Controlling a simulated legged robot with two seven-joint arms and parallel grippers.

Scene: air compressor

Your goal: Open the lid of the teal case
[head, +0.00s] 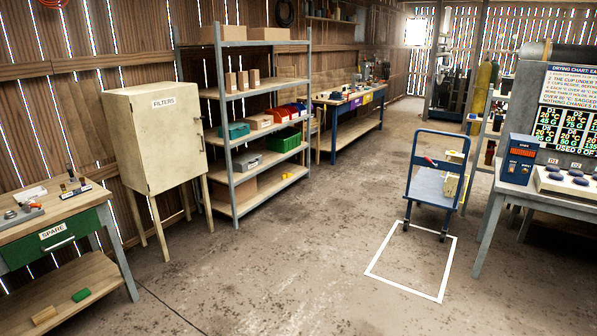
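A small teal box (234,131), which looks like the teal case, sits on a middle shelf of the grey metal rack, toward its left end. It is small and far off, and I cannot tell whether its lid is open or shut. Neither of my grippers is in view.
The metal rack (222,112) also holds a green bin (285,140), red bins and cardboard boxes. A cream filters cabinet (160,140) stands left of it. A workbench (60,215) is at left, a blue trolley (432,185) at right. The concrete floor (290,240) between is clear.

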